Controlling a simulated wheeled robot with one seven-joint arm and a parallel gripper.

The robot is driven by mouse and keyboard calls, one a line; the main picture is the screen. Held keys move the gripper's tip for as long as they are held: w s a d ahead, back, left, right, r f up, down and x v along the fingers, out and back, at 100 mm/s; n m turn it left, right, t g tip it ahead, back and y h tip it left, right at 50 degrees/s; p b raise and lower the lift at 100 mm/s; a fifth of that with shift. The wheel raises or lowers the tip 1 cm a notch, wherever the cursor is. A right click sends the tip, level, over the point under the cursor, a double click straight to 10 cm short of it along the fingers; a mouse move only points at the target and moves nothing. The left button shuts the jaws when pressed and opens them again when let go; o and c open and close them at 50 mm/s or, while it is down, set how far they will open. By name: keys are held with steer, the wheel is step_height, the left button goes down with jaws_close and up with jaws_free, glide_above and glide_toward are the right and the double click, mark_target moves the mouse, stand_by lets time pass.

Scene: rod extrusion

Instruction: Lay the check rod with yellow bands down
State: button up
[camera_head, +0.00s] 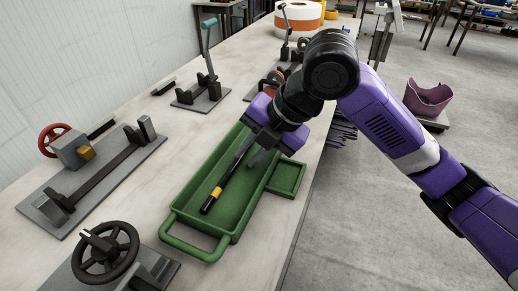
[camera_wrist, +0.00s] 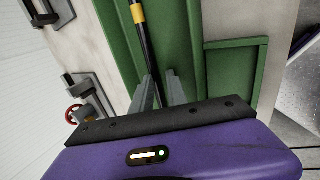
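The check rod (camera_head: 227,176) is slim and black with a yellow band near its near end. It is in the long compartment of the green tray (camera_head: 171,215), slanting from the near end toward my gripper. I cannot tell if its whole length rests on the floor. My gripper (camera_head: 258,152) is low over the tray's far part. In the wrist view, the rod (camera_wrist: 146,45) runs down between the two grey fingers of my gripper (camera_wrist: 160,80). The fingers look apart, with gaps beside the rod. The rod's far end is hidden by the gripper.
The tray has a small side compartment (camera_head: 287,180) on its right. A fixture with a red handwheel (camera_head: 54,138) and one with a black handwheel (camera_head: 105,250) stand to the left. A lever press (camera_head: 207,80) stands behind. A purple bin (camera_head: 428,98) is off the table at right.

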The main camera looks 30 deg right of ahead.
steer(key=shift+s+f, duration=0.1)
steer(key=shift+f, duration=0.2)
